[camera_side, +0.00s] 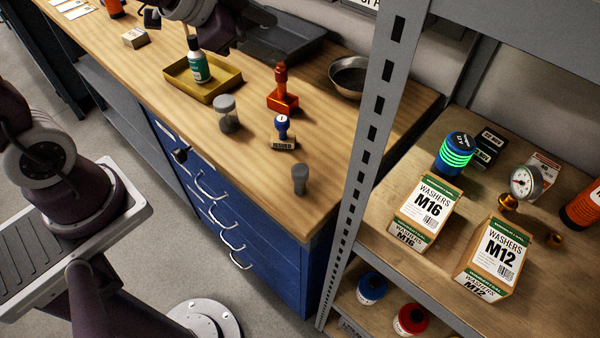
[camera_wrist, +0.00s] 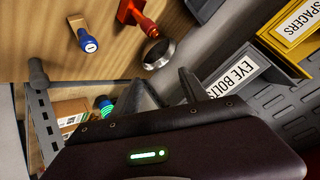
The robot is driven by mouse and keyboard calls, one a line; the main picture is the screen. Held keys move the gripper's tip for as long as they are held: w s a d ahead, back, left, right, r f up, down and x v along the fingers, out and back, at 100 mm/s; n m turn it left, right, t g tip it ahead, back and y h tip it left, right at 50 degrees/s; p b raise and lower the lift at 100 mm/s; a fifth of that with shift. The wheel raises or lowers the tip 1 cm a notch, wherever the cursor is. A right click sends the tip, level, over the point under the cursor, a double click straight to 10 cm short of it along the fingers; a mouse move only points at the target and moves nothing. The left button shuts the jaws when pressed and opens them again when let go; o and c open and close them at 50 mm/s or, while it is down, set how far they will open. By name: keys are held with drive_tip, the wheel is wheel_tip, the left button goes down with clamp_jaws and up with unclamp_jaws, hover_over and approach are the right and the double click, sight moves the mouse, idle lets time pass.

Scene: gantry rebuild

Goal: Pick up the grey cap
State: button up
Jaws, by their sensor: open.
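Two grey things stand on the wooden bench, and I cannot tell for certain which is the cap. One is a small, plain grey piece (camera_side: 300,180) with a wider top near the bench's front corner; a grey piece (camera_wrist: 38,73) at the left of the wrist view looks like the same one. The other is a light grey top (camera_side: 225,102) on a darker grey jar (camera_side: 229,122) further left. In the wrist view my gripper (camera_wrist: 170,90) is open, its dark fingers apart with nothing between them. Both grey things are well away from it.
A blue-handled stamp (camera_side: 282,127), an orange-red tool (camera_side: 282,90) and a metal bowl (camera_side: 349,77) stand near the grey things. A yellow tray (camera_side: 219,88) holds a green bottle (camera_side: 197,62). A grey shelf post (camera_side: 372,125) rises at right, beside shelves with washer boxes (camera_side: 425,210).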

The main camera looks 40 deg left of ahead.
drive_tip(key=d+f+m+g+h, duration=0.2)
drive_tip(key=d+f+m+h, duration=0.25)
drive_tip(key=d, duration=0.25)
drive_tip(key=m+g+h, duration=0.3)
drive_tip(key=g+h, duration=0.3)
drive_tip(key=h, duration=0.1)
hover_over(297, 167)
drive_tip(key=f, duration=0.1)
drive_tip(key=w+f, duration=0.1)
drive_tip(key=f, duration=0.1)
drive_tip(key=shift+d+f, duration=0.1)
drive_tip(key=shift+g+h, duration=0.25)
drive_tip(key=shift+g, duration=0.05)
drive_tip(key=f, duration=0.4)
drive_tip(key=s+f, duration=0.1)
drive_tip(key=f, duration=0.1)
drive_tip(key=shift+d+f, duration=0.2)
drive_tip(key=shift+f, duration=0.2)
drive_tip(key=x, duration=0.3)
drive_tip(key=shift+w, duration=0.1)
clamp_jaws()
